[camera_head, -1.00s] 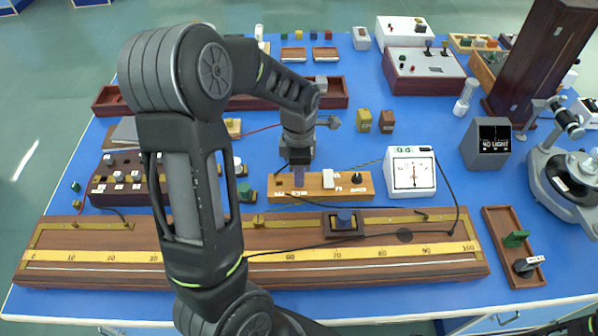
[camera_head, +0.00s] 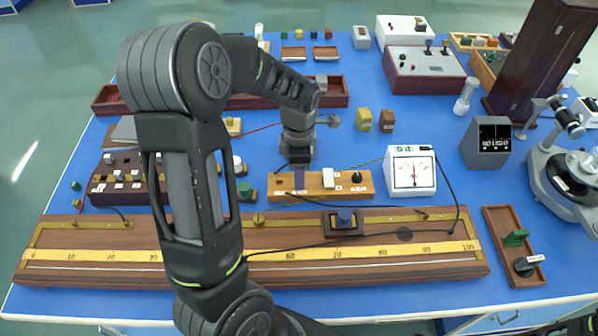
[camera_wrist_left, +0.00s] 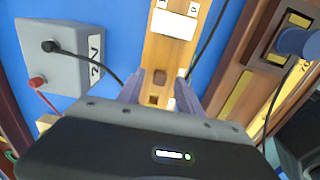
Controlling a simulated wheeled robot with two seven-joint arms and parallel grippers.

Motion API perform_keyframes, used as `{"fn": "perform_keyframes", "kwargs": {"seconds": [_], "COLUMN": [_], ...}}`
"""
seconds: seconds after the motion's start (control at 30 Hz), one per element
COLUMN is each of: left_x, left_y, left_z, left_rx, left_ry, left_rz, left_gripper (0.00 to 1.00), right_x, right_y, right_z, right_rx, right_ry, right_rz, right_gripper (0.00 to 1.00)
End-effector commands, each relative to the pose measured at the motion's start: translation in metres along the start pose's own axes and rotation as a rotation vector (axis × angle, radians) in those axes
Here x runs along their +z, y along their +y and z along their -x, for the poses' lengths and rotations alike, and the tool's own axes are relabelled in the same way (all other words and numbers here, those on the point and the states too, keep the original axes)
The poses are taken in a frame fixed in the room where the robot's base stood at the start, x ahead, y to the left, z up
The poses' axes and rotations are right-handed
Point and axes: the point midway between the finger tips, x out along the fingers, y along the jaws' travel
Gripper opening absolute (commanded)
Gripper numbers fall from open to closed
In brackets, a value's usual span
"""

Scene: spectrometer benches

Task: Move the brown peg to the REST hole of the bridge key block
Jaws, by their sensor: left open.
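The bridge key block (camera_head: 343,189) is a long light-wood block with a white key and a black knob. My left gripper (camera_head: 299,180) is open, its fingers down at the block's left end. In the left wrist view the gripper (camera_wrist_left: 162,95) has its fingertips on either side of the key block (camera_wrist_left: 158,52). Two small dark brown squares show between the fingers; I cannot tell which is a hole and which is the brown peg. The REST label is not readable. My right gripper is not in view.
The long metre bridge (camera_head: 400,268) lies in front, with a dark slider (camera_head: 344,222) on it. A white meter (camera_head: 411,172) stands right of the block. A grey 2 V box (camera_wrist_left: 62,62) and loose wires are close to my left gripper.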

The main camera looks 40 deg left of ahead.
Motion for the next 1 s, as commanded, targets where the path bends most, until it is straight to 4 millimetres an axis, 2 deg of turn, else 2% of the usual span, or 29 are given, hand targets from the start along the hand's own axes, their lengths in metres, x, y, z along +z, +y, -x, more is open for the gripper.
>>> {"fn": "perform_keyframes", "kwargs": {"seconds": [0.5,0.63,1.0], "left_x": [0.001,0.000,0.000], "left_y": [0.001,0.000,0.000], "left_z": [0.070,0.076,0.075], "left_rx": [0.003,0.001,0.001], "left_ry": [-0.002,-0.001,-0.001], "left_rz": [0.000,0.000,0.000], "left_gripper": [0.43,0.43,0.43], "right_x": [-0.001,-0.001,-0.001], "right_y": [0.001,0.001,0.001], "right_z": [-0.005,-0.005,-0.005], "right_rx": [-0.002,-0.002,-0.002], "right_ry": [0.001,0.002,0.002], "right_rz": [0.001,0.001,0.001], "right_gripper": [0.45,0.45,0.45]}}
